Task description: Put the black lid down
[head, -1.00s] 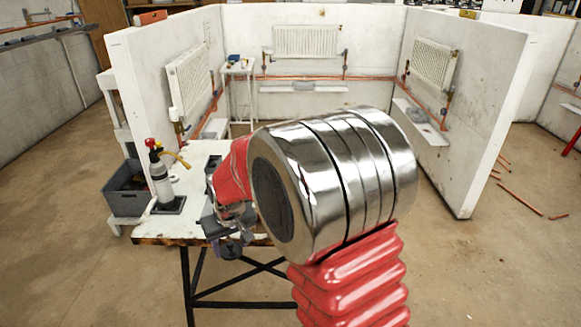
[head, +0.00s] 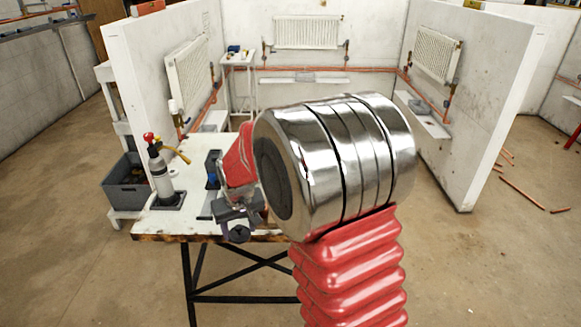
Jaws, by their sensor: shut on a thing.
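My gripper (head: 238,212) is at the front edge of the white workbench (head: 185,222), left of my large metal arm joint. Its grey jaws are shut on a small dark round piece, which looks like the black lid (head: 237,234). The lid shows just below the jaws, in front of the bench's front edge. Whether it touches the bench I cannot tell. My arm hides the right part of the bench.
A grey bottle with a red top (head: 160,172) stands on the bench at left, with a yellow-handled tool (head: 175,152) behind it. A dark blue-and-black item (head: 212,170) stands behind the gripper. A grey crate (head: 126,184) is left of the bench.

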